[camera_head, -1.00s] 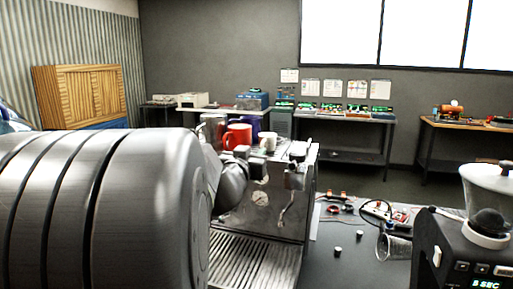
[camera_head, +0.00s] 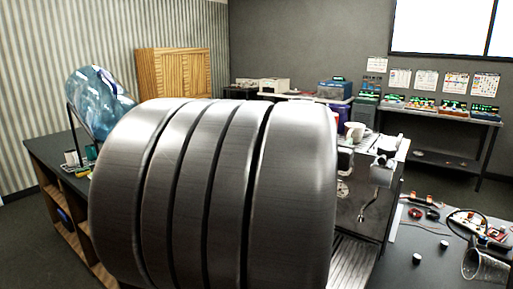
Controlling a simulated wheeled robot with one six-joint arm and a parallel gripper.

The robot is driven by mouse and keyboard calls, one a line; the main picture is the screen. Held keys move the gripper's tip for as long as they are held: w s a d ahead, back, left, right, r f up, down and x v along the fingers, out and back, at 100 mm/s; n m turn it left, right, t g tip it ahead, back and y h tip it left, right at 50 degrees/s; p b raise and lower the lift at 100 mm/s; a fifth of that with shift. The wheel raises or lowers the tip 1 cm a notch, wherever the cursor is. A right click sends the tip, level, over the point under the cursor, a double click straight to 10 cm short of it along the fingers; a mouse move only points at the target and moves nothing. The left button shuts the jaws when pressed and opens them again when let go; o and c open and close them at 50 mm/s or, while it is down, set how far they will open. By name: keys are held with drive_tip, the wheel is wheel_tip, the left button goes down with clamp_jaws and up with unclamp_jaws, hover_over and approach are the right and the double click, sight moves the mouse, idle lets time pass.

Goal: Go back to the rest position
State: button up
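A large ribbed grey link of my own arm fills the middle of the view. My gripper is not in view, so whether it is open, shut or holding something cannot be seen. The metal brewer (camera_head: 372,212) stands just right of my arm, which hides its left part. A white mug (camera_head: 354,131) sits on top of the brewer. Part of its slatted drip tray (camera_head: 353,262) shows low beside the arm.
A dark worktop (camera_head: 408,270) at the right bears loose parts, wires and a tipped clear cup (camera_head: 485,266). A wooden cabinet (camera_head: 174,88) and benches stand behind.

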sight(349, 132)
drive_tip(key=x, duration=0.9)
drive_tip(key=shift+f, duration=0.1)
drive_tip(key=shift+w+r+p, duration=0.1)
drive_tip(key=shift+r+p, duration=0.95)
drive_tip(key=shift+r, duration=0.5)
